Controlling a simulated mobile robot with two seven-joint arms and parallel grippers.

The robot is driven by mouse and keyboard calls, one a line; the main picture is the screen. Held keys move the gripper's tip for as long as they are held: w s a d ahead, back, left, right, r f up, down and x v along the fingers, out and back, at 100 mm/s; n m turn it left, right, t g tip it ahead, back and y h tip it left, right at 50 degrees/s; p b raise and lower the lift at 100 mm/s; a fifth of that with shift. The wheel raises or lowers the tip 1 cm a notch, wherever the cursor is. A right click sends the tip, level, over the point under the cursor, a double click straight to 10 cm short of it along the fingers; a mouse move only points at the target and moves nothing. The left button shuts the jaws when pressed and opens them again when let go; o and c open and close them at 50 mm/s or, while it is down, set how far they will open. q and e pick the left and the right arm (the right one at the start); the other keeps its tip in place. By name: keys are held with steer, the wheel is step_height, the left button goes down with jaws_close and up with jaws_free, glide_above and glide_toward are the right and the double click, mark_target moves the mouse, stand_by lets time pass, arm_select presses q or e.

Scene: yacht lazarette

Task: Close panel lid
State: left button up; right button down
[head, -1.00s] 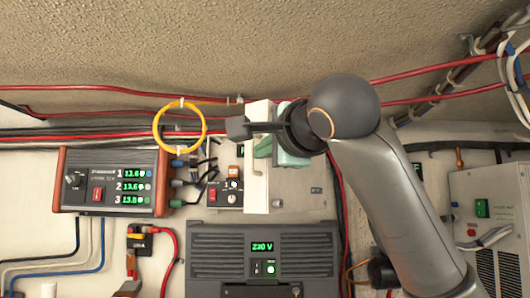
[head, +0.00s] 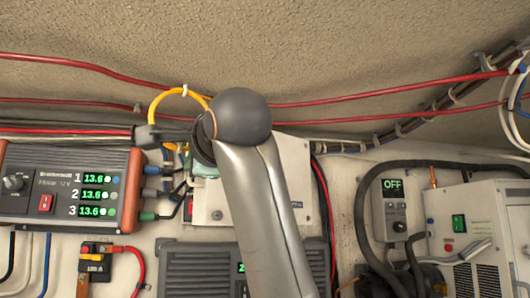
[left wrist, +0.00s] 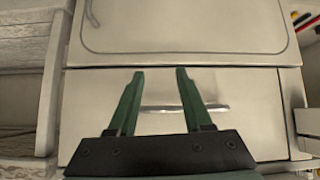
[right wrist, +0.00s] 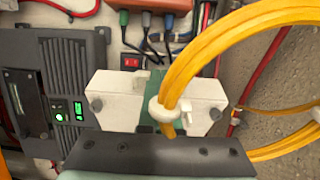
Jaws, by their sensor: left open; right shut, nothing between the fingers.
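The white panel lid (head: 293,175) is behind my right arm in the head view. Its face spans both sides of the arm, and its left part covers most of the small switch panel. A red switch (head: 188,208) shows at its left edge; it also shows in the right wrist view (right wrist: 130,62). My right gripper (head: 203,163) is shut and empty at the lid's upper left; contact is unclear. In the right wrist view, white parts with dark knobs (right wrist: 97,105) stand before its base. My left gripper (left wrist: 154,75) is open and empty, facing pale cabinet fronts.
An orange cable loop (head: 178,92) hangs beside the right gripper and crosses close to the right wrist camera. A three-channel unit (head: 65,185) stands left, a grey display unit (head: 195,270) below. Red cables run above; a black hose (head: 362,210) is at right.

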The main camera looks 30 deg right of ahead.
arm_select(q)
steer(key=shift+w+a+r+p, duration=0.15)
steer(key=shift+w+r+p, duration=0.15)
steer(key=shift+r+p, duration=0.4)
steer(key=shift+w+a+r+p, duration=0.15)
steer(key=shift+w+r+p, duration=0.15)
steer(key=shift+r+p, duration=0.35)
arm_select(e)
steer(key=w+a, duration=0.2)
steer(key=w, duration=1.3)
steer(key=shift+a, duration=0.25)
steer(key=shift+w, duration=0.2)
